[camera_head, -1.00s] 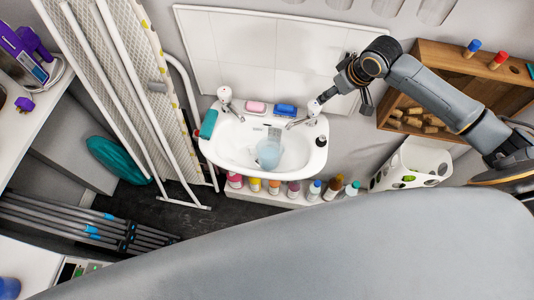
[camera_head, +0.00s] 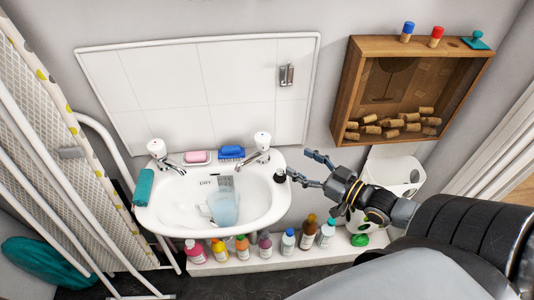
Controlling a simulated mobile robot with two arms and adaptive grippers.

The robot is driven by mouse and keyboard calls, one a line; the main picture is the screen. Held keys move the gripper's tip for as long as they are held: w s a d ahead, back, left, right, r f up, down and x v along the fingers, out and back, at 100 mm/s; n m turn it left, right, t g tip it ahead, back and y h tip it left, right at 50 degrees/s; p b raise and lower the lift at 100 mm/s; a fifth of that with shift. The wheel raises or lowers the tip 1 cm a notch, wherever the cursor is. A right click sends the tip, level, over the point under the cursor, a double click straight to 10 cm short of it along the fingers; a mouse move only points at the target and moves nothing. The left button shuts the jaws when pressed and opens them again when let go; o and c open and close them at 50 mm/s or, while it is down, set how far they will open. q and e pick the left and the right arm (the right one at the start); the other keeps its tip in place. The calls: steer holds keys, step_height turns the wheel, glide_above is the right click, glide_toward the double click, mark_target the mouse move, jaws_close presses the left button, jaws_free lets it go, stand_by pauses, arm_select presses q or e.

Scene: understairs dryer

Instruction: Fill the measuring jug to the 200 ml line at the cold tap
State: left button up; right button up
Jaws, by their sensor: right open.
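The measuring jug (camera_head: 224,208), pale blue and see-through, stands in the white basin (camera_head: 166,212). Its handle points left; its graduation lines and any water level are too small to read. A left tap (camera_head: 158,150) and a right tap (camera_head: 262,143), both with white knobs, sit on the basin's back rim. I cannot tell which is cold, and no stream of water is visible. My right gripper (camera_head: 300,166) is open and empty, right of the basin and apart from the right tap, its fingers pointing left. My left gripper is not in view.
A small black item (camera_head: 280,175) sits on the basin's right rim, close to my right fingertips. Pink soap (camera_head: 196,157) and a blue brush (camera_head: 231,152) lie between the taps. Several bottles stand below the basin. A wooden cork box (camera_head: 344,95) hangs at right; an ironing board (camera_head: 45,110) leans at left.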

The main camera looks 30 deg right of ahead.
mark_target(269, 143)
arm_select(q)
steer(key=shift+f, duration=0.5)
arm_select(e)
steer(key=shift+t, duration=0.4)
steer(key=x, duration=1.2)
steer(key=shift+w+a+r, duration=0.1)
steer(key=shift+w+r, duration=0.1)
